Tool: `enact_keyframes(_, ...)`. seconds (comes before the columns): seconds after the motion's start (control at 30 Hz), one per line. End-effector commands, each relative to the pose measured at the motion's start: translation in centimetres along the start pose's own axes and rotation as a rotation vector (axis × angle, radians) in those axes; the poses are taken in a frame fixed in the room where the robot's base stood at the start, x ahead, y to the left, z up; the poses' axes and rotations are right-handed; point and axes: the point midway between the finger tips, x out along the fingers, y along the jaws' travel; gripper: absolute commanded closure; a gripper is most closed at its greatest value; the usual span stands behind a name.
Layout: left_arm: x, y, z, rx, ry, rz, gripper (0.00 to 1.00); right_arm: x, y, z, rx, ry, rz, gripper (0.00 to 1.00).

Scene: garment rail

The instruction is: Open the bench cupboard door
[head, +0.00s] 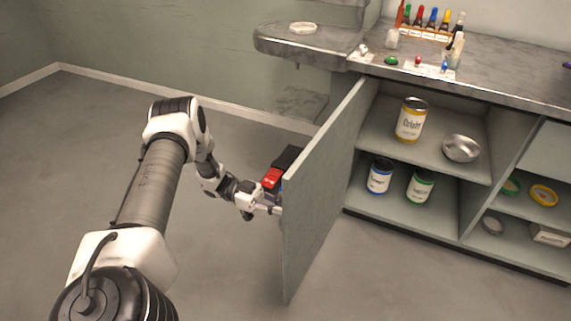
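The bench cupboard door (322,190) stands swung wide open, projecting out from the cupboard's left side. The cupboard (420,215) is exposed, with a shelf (376,131) across the middle. My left gripper (270,208) is at the door's outer side, close to its free edge. Its fingertips are small and partly hidden by the door, so I cannot tell whether they are open or shut, or whether they touch it. No handle shows. My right gripper is not in view.
A yellow-labelled can (411,120) and metal bowl (461,148) sit on the shelf. Blue-labelled (380,177) and green-labelled (420,187) cans stand below. A red and black object (272,178) is partly hidden behind the door. The floor at left is clear.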

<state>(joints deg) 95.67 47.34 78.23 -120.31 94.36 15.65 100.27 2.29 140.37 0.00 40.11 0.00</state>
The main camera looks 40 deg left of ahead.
Motion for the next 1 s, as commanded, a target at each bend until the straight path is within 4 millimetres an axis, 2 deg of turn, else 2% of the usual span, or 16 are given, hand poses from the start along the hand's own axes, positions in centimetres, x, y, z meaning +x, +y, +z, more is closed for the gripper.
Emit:
enact_keyframes(0.3, 0.0, 0.0, 0.1, -0.001, -0.001, -0.001, 1.0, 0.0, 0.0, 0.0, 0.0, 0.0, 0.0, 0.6)
enact_keyframes(0.33, 0.0, 0.0, 0.1, -0.001, -0.001, -0.001, 0.77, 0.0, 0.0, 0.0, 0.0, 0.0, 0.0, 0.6)
enact_keyframes(0.37, 0.0, 0.0, 0.1, -0.001, -0.001, -0.001, 0.66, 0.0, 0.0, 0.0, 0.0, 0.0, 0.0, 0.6)
enact_keyframes(0.4, 0.0, 0.0, 0.0, -0.001, -0.001, -0.001, 0.61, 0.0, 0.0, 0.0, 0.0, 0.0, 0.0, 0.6)
enact_keyframes(0.77, -0.6, -0.1, 0.0, 0.001, -0.001, -0.002, 0.61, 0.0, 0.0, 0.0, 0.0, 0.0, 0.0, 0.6)
enact_keyframes(0.87, -2.1, -0.1, 0.1, 0.0, -0.002, -0.005, 0.61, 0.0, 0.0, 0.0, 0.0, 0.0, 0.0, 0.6)
enact_keyframes(1.0, -5.6, 0.0, 0.1, 0.001, -0.004, -0.005, 0.61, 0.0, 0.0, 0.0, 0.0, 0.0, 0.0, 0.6)
